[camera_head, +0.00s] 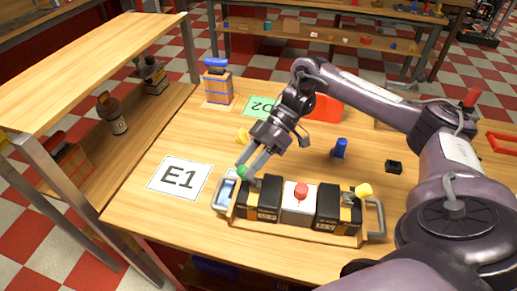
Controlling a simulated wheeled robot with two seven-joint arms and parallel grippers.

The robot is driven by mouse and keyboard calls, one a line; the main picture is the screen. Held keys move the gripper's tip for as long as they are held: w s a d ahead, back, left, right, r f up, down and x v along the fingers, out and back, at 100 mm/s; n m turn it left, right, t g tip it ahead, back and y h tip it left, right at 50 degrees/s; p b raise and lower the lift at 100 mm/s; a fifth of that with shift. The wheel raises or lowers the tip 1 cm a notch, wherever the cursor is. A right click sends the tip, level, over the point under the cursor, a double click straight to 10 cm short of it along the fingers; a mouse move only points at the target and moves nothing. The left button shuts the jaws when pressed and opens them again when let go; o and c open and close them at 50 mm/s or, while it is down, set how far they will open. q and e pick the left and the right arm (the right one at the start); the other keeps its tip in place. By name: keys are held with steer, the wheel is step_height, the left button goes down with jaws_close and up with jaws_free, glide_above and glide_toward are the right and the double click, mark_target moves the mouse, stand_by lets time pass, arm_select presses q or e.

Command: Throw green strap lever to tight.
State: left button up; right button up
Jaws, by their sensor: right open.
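A wooden carrier (289,233) with a metal handle at each end stands near the table's front edge. It holds two black-and-orange blocks (264,197) and a white block with a red button (301,191) between them. The green strap lever (242,172) shows as a small green knob at the carrier's left end. A yellow knob (363,190) is at its right end. My right gripper (251,165) reaches down from the upper right, open, with its fingertips right at the green knob. I cannot tell whether they touch it, and the lever's base is partly hidden. My left gripper is out of view.
White card E1 (179,178) lies left of the carrier, and green card D2 (259,106) lies behind. A blue-topped wooden box (217,88), a blue piece (340,148) and a small black box (393,167) stand on the table. A wooden shelf (100,55) is at the left.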

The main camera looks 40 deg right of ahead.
steer(key=v, duration=0.3)
steer(key=shift+d+r+p, duration=0.1)
steer(key=shift+p, duration=0.25)
steer(key=shift+p+v, duration=0.35)
steer(key=shift+v, duration=0.6)
